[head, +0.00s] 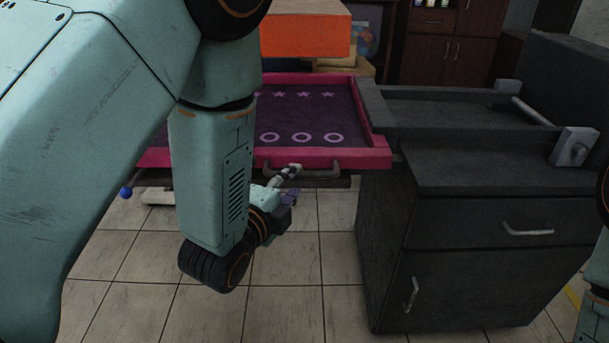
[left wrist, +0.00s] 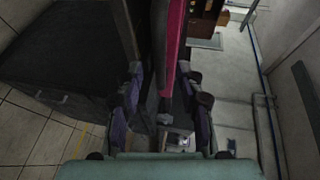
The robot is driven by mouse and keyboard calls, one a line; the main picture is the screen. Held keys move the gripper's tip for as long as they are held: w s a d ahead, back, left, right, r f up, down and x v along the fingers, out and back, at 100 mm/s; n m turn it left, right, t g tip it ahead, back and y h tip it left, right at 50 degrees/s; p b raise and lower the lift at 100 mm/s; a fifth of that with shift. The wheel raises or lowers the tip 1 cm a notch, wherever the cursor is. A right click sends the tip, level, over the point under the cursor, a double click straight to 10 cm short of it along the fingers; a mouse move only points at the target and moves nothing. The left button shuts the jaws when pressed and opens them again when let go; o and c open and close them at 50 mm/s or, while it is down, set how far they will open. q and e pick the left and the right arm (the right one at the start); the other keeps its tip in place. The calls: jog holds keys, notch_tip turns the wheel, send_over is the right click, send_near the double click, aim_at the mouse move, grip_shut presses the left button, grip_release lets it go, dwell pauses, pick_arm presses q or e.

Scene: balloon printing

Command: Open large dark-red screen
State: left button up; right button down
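The large dark-red screen (head: 350,160) lies flat, with a pinkish-red frame and a dark mesh printed with stars and rings. A dark handle (head: 326,174) sits on its front edge. My left gripper (head: 290,173) is at the left part of this handle, below the front edge; my left arm hides the screen's left part. In the left wrist view the red frame (left wrist: 173,45) shows ahead, between the two spread fingers (left wrist: 165,95). The fingers look open, and contact with the handle cannot be told. My right gripper is not in view.
A dark grey cabinet (head: 470,240) with metal handles stands right of the screen. A grey frame with a bar (head: 533,111) is on top. An orange box (head: 305,37) is behind the screen. The tiled floor (head: 300,260) in front is clear.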

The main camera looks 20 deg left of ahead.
aim_at(300, 176)
pick_arm(q)
jog(key=w, duration=0.4)
jog(key=shift+w+d+f+b, duration=0.15)
jog(key=shift+d+f+b, duration=0.05)
jog(key=shift+f+b, duration=0.2)
jog(key=shift+w+d, duration=0.2)
jog(key=shift+w, duration=0.1)
grip_shut()
